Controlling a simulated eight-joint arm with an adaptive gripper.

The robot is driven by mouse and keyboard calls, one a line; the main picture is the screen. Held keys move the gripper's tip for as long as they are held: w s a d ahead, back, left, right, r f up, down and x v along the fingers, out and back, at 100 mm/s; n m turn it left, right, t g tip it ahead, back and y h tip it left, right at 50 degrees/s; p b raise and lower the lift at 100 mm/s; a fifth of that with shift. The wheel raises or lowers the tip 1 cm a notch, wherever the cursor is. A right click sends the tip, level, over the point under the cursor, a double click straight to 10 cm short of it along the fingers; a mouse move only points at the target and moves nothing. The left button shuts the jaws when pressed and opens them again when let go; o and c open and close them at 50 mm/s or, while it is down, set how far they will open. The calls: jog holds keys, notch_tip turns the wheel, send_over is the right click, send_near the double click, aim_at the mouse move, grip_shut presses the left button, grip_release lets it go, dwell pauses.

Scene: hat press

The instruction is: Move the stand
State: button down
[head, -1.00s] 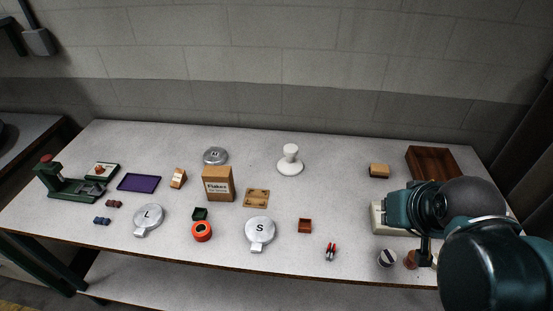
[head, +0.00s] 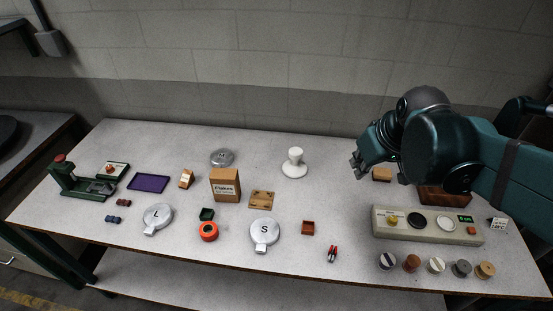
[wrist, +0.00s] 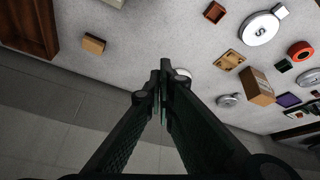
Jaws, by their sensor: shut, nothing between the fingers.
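The white stand (head: 294,165), with a round base and a short knob-like top, stands upright on the table toward the back, right of centre. In the wrist view only part of the white stand (wrist: 184,73) shows beside my fingertips, and the rest is hidden behind them. My gripper (head: 355,165) is above the back right of the table, to the right of the stand and apart from it. In the wrist view my gripper (wrist: 161,78) has its fingers together, with nothing between them.
A tan block (head: 381,174) and a wooden tray (head: 440,197) lie near my arm. A control panel (head: 430,226) and several small knobs stand at the front right. The Flakes box (head: 226,185), a wooden plate (head: 262,199) and silver discs are left of the stand. The table around the stand is clear.

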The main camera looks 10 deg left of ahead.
jog(key=w+a+f+n+g+y+p, duration=0.15)
jog(key=w+a+n+p, duration=0.4)
jog(key=w+a, duration=0.75)
jog(key=w+a+f+n+g+p, duration=0.3)
jog(key=w+a+f+n, duration=0.4)
jog(key=w+a+f, duration=0.3)
jog(key=a+f, duration=0.3)
jog(key=shift+w+a+g+y+p, duration=0.25)
jog(key=shift+a+g+y+p, duration=0.1)
jog(key=shift+p, duration=0.05)
jog(key=shift+f, duration=0.1)
